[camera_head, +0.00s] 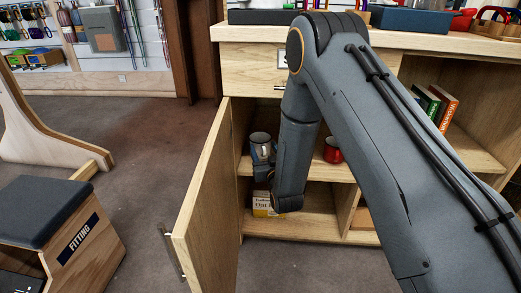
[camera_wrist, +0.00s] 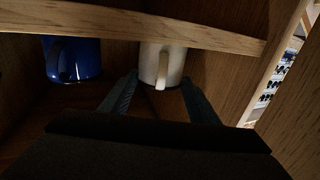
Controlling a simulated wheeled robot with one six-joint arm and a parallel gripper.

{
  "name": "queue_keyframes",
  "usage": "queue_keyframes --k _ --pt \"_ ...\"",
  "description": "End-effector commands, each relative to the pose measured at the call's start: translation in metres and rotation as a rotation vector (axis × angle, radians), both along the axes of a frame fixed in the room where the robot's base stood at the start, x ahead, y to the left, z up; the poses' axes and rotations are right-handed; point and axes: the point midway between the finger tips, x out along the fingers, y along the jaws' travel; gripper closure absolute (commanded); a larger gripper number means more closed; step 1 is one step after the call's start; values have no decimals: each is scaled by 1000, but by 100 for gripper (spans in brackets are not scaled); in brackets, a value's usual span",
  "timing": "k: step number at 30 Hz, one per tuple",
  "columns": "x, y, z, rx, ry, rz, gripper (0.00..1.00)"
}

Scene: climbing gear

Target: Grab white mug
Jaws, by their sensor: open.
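The white mug (camera_wrist: 172,62) is in the wrist view, with its handle facing the camera and its upper part in the picture cut off by a wooden board. My gripper (camera_wrist: 158,90) is open, with one finger to each side of the mug's visible end; I cannot tell whether either touches it.
A blue mug (camera_wrist: 74,60) is left of the white mug in the wrist view. A red mug (camera_head: 332,151) is further right on the shelf. The cabinet door (camera_head: 208,205) stands open at left. The wooden board (camera_wrist: 120,27) crosses close above my fingers.

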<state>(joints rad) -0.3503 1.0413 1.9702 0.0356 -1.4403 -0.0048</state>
Motion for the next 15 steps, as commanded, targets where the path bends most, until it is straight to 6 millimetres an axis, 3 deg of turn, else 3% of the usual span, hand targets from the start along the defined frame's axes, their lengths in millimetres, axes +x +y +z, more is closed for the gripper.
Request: queue_keyframes --k 3,12,15 --pt "0 0 0 0 0 0 46" --pt "0 0 1 0 -1 0 97" --pt "0 0 1 0 -1 0 100"
